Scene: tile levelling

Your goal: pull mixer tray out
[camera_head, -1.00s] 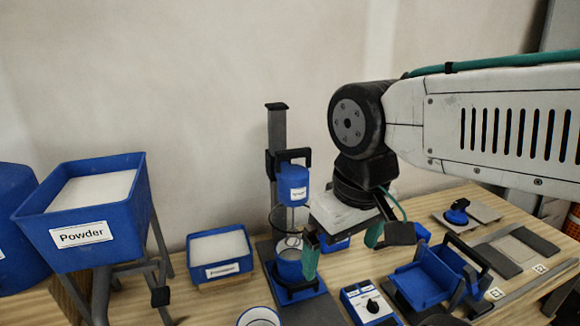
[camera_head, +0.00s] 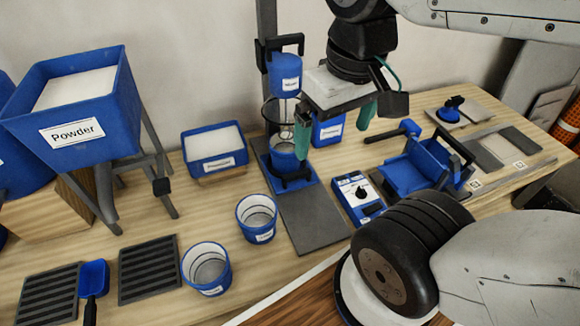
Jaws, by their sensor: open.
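The mixer (camera_head: 284,72) stands at the back middle of the bench, a blue motor head on a grey column with a whisk below it. At its foot is a blue mixer tray (camera_head: 308,187) with a black handle (camera_head: 293,179) at its front. A blue cup (camera_head: 284,156) stands on the tray under the whisk. A flat dark plate (camera_head: 315,222) extends forward from the tray. My gripper (camera_head: 336,124) has two green fingers spread apart and empty. It hangs to the right of the mixer, its left finger overlapping the cup's edge in the picture. Contact cannot be told.
A blue control box (camera_head: 357,197) with a black knob sits right of the plate. Two blue-rimmed buckets, a near one (camera_head: 207,270) and another (camera_head: 257,218), stand left of it. A powder hopper (camera_head: 80,108) and white-filled bin (camera_head: 214,148) are further left.

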